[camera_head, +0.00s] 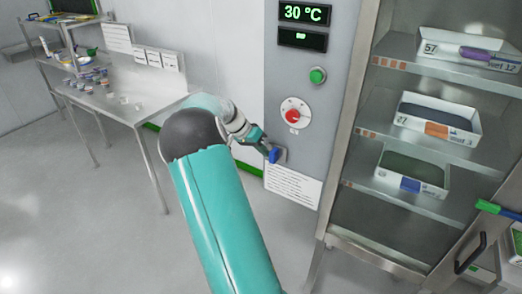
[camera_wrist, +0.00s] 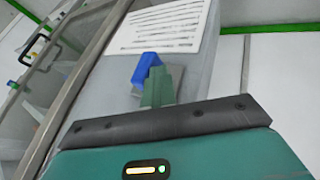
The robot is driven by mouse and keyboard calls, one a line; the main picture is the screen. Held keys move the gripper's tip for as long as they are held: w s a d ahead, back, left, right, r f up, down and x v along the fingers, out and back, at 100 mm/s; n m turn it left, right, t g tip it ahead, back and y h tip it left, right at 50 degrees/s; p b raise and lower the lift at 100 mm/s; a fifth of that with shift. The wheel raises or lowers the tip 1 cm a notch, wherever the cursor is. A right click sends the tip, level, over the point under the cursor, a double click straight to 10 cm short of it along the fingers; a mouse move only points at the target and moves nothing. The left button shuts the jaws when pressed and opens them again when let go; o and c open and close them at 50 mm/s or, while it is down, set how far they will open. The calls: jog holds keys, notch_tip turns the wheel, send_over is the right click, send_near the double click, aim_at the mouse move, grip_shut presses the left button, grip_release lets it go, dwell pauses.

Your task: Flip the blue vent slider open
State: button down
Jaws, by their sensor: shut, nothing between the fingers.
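The blue vent slider (camera_head: 274,155) is a small blue piece low on the grey control panel, just above a white text label (camera_head: 292,186). In the wrist view the blue slider (camera_wrist: 146,68) shows just beyond my fingertips, beside a grey plate. My gripper (camera_head: 264,148) is at the slider, its fingers shut with nothing between them. In the wrist view the green fingers of my gripper (camera_wrist: 157,88) overlap the slider's lower edge. I cannot tell whether they touch it.
Above the slider are a red knob (camera_head: 292,115), a green button (camera_head: 317,75) and a 30 °C display (camera_head: 305,13). A steel cabinet (camera_head: 336,150) with trays on its shelves stands at the right. A steel table (camera_head: 150,99) stands at the left.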

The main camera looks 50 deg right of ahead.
aim_at(281, 157)
jog(key=s, duration=0.7)
jog(key=shift+d, duration=0.35)
jog(key=shift+w, duration=0.1)
